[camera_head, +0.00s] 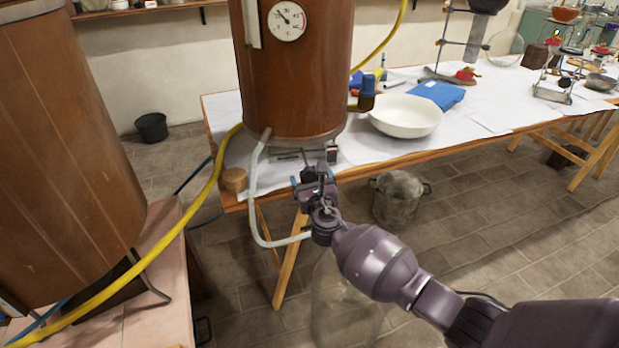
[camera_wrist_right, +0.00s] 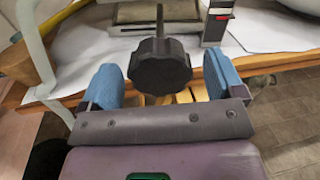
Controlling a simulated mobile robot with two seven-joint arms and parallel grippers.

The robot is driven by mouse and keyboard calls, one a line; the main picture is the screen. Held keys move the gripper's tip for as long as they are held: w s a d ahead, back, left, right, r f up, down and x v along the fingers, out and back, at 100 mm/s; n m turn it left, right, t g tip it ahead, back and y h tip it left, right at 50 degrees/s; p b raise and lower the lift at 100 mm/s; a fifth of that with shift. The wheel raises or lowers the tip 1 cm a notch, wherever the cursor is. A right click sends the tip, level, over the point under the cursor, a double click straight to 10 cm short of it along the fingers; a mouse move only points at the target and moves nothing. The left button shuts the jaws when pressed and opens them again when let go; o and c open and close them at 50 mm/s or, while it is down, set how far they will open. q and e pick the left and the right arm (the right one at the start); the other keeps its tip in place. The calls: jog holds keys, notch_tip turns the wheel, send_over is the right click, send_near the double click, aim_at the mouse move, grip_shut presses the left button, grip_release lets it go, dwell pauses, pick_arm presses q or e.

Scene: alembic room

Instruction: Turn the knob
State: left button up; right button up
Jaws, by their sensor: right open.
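The black knob (camera_wrist_right: 160,67) has a scalloped rim and shows in the right wrist view, facing me under the copper vessel. My right gripper (camera_wrist_right: 162,85) is open, with one blue fingertip to the left of the knob and one to the right. Gaps show between the knob and both fingertips. In the head view my right gripper (camera_head: 316,181) is at the table's front edge, just below the copper vessel (camera_head: 297,85), and mostly hides the knob. My left gripper is not in view.
A pale pipe (camera_head: 256,200) runs down and around left of my right gripper. A yellow hose (camera_head: 205,195) passes further left. The white-covered table (camera_head: 385,160) holds a white bowl (camera_head: 405,116). A glass vessel (camera_head: 345,305) stands below my forearm, and a metal bucket (camera_head: 397,204) is under the table.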

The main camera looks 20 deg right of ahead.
jog(key=shift+w+d, duration=0.1)
jog(key=shift+w, duration=0.6)
jog(key=c, duration=0.9)
jog(key=shift+m, duration=0.3)
